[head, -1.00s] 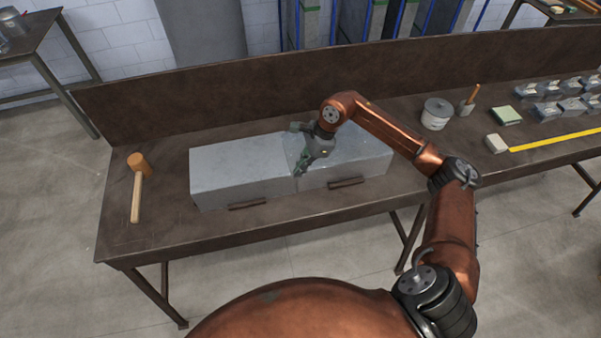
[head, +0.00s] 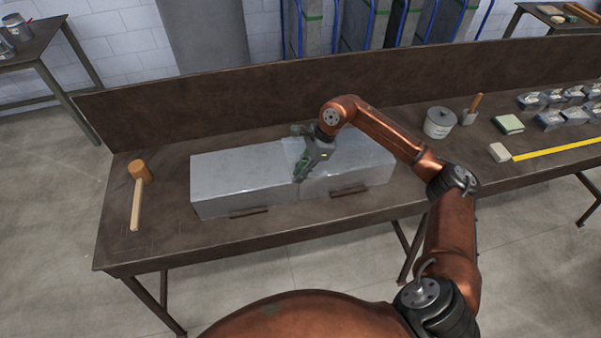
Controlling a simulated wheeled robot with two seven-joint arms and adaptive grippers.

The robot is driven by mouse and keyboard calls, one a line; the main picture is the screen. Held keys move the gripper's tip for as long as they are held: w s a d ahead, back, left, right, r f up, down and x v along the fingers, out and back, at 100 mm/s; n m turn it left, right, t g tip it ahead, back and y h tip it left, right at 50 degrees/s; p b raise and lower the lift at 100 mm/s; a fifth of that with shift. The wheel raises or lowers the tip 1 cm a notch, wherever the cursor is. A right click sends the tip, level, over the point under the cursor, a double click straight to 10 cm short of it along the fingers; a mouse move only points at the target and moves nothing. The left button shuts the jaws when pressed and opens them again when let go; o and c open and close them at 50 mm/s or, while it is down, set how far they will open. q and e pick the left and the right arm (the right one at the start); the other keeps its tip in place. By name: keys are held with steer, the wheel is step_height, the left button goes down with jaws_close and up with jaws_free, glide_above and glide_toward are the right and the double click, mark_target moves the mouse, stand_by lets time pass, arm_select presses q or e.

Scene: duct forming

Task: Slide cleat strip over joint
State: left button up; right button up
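Two grey sheet-metal duct sections, a left one (head: 240,178) and a right one (head: 355,168), lie end to end on the brown workbench (head: 160,235). Their joint (head: 299,188) shows as a line down the front face. My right gripper (head: 299,174) is at the joint, its fingers pointing down at the top front edge. I cannot tell whether its fingers are open or shut, or whether they hold a cleat strip; no strip is clearly visible there. The gripper and forearm hide part of the joint on top. My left gripper is not in view.
A wooden mallet (head: 138,192) lies at the bench's left. Two dark bars (head: 349,191) lie along the ducts' front. A grey pot (head: 439,123), a brush (head: 472,108), a sponge block (head: 508,124), a yellow tape (head: 560,146) and several metal pieces lie right. A backboard closes the rear.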

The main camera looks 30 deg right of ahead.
steer(key=shift+o, duration=1.1)
steer(key=shift+r, duration=0.1)
